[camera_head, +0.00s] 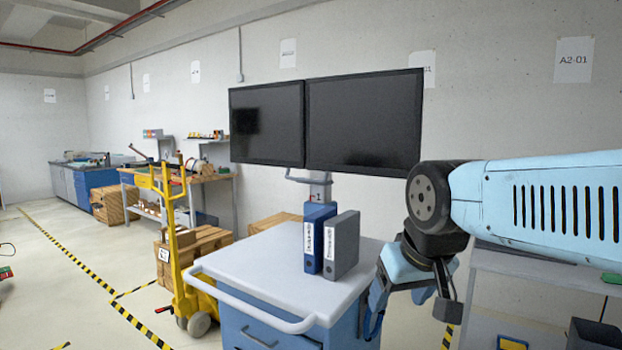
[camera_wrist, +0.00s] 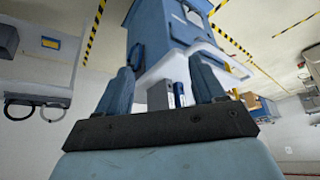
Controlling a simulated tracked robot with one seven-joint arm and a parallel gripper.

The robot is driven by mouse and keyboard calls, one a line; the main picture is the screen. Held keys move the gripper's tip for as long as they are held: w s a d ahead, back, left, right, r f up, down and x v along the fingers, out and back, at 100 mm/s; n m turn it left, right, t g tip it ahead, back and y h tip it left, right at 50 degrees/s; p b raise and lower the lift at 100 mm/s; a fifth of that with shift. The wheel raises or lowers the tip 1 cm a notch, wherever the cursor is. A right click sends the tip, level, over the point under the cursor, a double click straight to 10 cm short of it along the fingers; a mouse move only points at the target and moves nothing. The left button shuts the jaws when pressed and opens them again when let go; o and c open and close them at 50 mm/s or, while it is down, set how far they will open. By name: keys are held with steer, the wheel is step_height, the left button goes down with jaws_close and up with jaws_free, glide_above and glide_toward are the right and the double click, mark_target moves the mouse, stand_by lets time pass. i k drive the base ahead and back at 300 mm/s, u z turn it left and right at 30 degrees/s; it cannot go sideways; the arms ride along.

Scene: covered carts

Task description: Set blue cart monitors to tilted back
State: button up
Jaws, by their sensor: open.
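Two black monitors, the left one (camera_head: 267,122) and the right one (camera_head: 364,121), sit side by side on a post above the blue cart (camera_head: 262,335). Both screens face my body camera and look close to upright; their exact tilt is hard to tell. A grey handle bar (camera_head: 308,181) shows below them. My gripper (camera_head: 412,300) is open and empty, right of the cart and below the right monitor, apart from both. In the wrist view, the gripper fingers (camera_wrist: 162,82) are spread, with the cart (camera_wrist: 155,35) beyond them, upside down. The monitors are not clearly visible there.
A blue binder (camera_head: 317,238) and a grey binder (camera_head: 341,245) stand on the cart's pale top. A yellow pallet jack (camera_head: 172,240) is close on the left. A grey shelf unit (camera_head: 520,268) is at right, behind my arm. Floor shows at far left.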

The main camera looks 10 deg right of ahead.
mark_target(368, 123)
steer(key=z, duration=0.05)
steer(key=k, duration=1.25)
steer(key=u, duration=0.65)
steer(key=i, duration=2.1)
steer(key=z, duration=0.55)
steer(key=k, duration=0.7)
steer(key=z, duration=0.15)
steer(key=i, duration=0.75)
steer(key=u, duration=0.05)
